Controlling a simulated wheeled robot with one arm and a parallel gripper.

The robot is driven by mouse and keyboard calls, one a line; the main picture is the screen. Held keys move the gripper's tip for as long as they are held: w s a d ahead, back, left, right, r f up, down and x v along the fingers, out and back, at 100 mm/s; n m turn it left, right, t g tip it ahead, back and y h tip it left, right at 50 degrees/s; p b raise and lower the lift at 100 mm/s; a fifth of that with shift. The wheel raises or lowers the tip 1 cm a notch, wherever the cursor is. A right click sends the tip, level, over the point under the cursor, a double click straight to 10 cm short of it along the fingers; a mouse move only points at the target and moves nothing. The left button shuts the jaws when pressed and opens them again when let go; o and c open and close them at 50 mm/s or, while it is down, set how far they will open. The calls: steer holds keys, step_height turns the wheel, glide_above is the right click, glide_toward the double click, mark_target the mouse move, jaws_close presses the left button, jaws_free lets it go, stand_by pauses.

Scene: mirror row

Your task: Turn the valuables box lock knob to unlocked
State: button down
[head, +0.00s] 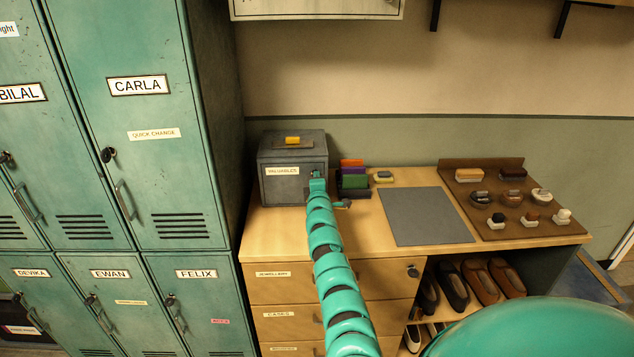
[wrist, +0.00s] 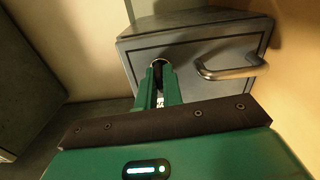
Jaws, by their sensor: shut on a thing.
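The grey valuables box (head: 290,186) stands at the back left of the wooden counter, with a "VALUABLES" label on its front. In the wrist view its front face (wrist: 190,65) fills the upper middle, with a bar handle (wrist: 230,70) on the right. My gripper (head: 318,178) reaches the right part of the box front. In the wrist view my gripper's fingers (wrist: 159,68) are closed on the small round lock knob (wrist: 160,63), which is mostly hidden between the fingertips. I cannot tell which way the knob is turned.
Several coloured items (head: 353,178) stand just right of the box. A grey mat (head: 425,216) and a brown board of shoe-care items (head: 510,200) lie farther right. Green lockers (head: 150,180) stand close on the left. Drawers (head: 290,283) and shoes are below the counter.

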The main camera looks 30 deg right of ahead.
steer(key=shift+f+m, duration=0.1)
steer(key=shift+m, duration=0.4)
steer(key=c, duration=1.5)
jaws_free()
steer(key=shift+c, duration=0.2)
steer(key=shift+s, duration=0.15)
steer(key=b+v, duration=0.1)
steer(key=v, duration=1.6)
steer(key=shift+s, duration=0.1)
